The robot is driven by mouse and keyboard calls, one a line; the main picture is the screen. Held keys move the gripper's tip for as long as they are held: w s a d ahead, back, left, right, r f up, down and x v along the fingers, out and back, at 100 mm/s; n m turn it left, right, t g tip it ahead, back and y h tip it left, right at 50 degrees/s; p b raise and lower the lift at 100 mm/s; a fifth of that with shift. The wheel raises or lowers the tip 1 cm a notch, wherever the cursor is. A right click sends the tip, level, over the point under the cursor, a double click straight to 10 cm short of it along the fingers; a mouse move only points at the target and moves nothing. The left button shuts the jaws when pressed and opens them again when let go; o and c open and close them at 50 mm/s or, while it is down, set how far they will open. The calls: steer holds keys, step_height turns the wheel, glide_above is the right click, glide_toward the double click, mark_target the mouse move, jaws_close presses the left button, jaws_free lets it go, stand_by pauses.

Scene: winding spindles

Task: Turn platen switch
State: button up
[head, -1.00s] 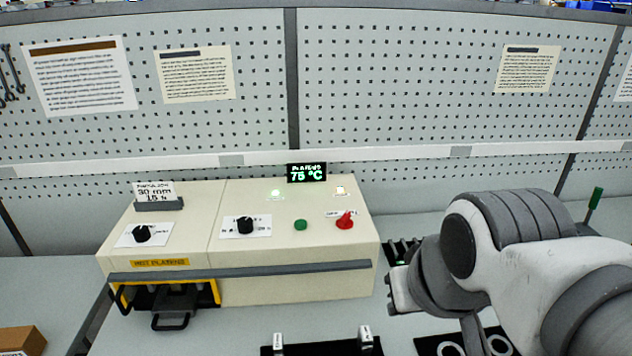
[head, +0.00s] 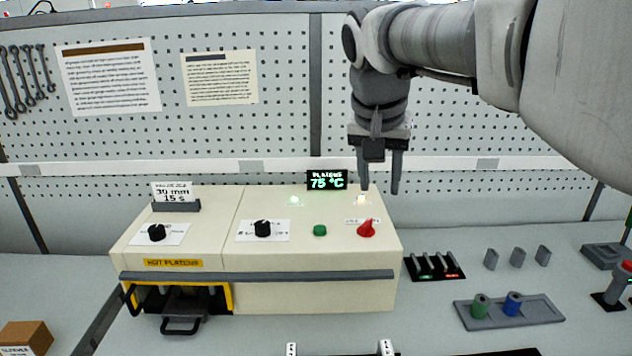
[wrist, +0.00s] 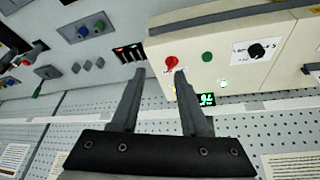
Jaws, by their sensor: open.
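The cream hot-platen machine (head: 330,292) stands on the bench. A display (head: 327,180) reads 75 °C; a green lamp (head: 294,201) and a pale lamp (head: 361,200) are lit. My gripper (head: 379,190) points down, open and empty, above and apart from the red knob.
A yellow-framed drawer opening (head: 229,297) is at the machine's front left. The pegboard (head: 270,120) rises behind.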

mark_target(364, 224)
steer(key=w+a+f+m+b, duration=0.2)
steer(key=w+f+m, duration=0.1)
steer(key=w, duration=0.8)
steer(key=shift+h, duration=0.4)
steer(key=x, duration=0.5)
steer(key=b+x, duration=0.1)
steer(key=x, duration=0.5)
steer(key=s+b+x, duration=0.1)
steer(key=x, duration=0.4)
steer(key=shift+w+f, duration=0.15)
steer(key=shift+f, duration=0.45)
steer(key=shift+c, duration=0.3)
jaws_close()
